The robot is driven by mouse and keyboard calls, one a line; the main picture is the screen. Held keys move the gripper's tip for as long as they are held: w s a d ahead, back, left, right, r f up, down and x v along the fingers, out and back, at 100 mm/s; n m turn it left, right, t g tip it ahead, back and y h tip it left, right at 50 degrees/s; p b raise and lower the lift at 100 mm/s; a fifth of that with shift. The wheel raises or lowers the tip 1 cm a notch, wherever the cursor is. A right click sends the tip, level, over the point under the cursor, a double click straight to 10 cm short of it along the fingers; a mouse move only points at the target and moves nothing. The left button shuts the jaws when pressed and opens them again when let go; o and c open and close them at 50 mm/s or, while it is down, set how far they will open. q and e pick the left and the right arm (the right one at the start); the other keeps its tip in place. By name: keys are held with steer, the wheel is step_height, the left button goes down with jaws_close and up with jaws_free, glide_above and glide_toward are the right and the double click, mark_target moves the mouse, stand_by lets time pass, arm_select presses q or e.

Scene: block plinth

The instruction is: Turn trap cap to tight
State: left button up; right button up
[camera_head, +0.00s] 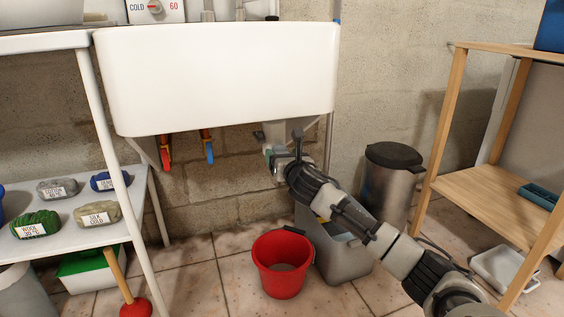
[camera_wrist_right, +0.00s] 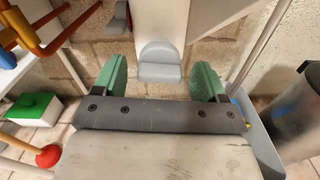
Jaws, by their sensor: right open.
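The trap cap (camera_wrist_right: 160,66) is a light grey piece with a rounded tab, under a white body in the right wrist view. My right gripper (camera_wrist_right: 161,76) is open, with one green-padded finger on each side of the cap and a visible gap at both sides. In the head view my right gripper (camera_head: 268,153) is under the white sink (camera_head: 220,75). The cap is too small and too hidden there to make out clearly. No tight mark can be read. My left gripper is not in view.
A red-handled valve (camera_head: 165,156) and a blue-handled valve (camera_head: 208,150) hang under the sink, left of my gripper. A red bucket (camera_head: 282,264) and a grey bin (camera_head: 335,245) stand below. Shelves flank the sink at left (camera_head: 100,190) and right (camera_head: 490,190).

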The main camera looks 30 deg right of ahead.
steer(key=shift+w+d, duration=0.1)
steer(key=shift+w, duration=0.4)
